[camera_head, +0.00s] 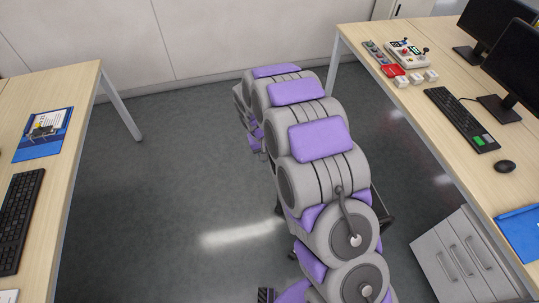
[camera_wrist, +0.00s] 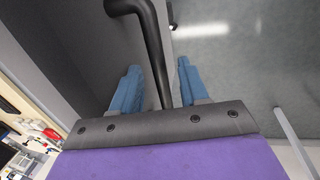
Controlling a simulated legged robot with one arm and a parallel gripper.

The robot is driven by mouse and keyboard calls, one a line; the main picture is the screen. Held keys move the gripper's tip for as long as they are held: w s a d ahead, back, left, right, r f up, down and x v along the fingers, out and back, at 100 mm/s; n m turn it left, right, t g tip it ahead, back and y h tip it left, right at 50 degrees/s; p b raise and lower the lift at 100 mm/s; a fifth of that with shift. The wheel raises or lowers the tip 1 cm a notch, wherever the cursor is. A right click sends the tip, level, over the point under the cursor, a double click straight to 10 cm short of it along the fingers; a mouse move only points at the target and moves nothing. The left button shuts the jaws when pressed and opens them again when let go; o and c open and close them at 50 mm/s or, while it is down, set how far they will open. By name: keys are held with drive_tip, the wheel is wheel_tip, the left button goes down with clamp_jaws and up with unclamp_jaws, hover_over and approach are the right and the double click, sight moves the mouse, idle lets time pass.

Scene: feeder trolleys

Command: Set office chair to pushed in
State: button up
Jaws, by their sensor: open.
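In the wrist view a black curved tube (camera_wrist: 152,45), which looks like part of the office chair's frame, runs down between the two blue fingers of my gripper (camera_wrist: 156,78). The fingers are apart, one on each side of the tube. A gap shows beside it, and I cannot tell whether either finger touches it. In the head view my large grey and purple arm covers the middle and hides my gripper and most of what lies behind it. A dark piece shows at the arm's right edge; I cannot tell whether it is the chair.
A right desk (camera_head: 440,75) carries monitors, a keyboard (camera_head: 461,118), a mouse (camera_head: 505,166) and a controller box (camera_head: 407,53). A left desk (camera_head: 75,85) has a keyboard (camera_head: 20,220). Grey floor (camera_head: 170,190) between is clear.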

drive_tip(key=shift+f, duration=0.35)
drive_tip(key=shift+c, duration=0.2)
drive_tip(key=shift+d, duration=0.1)
clamp_jaws()
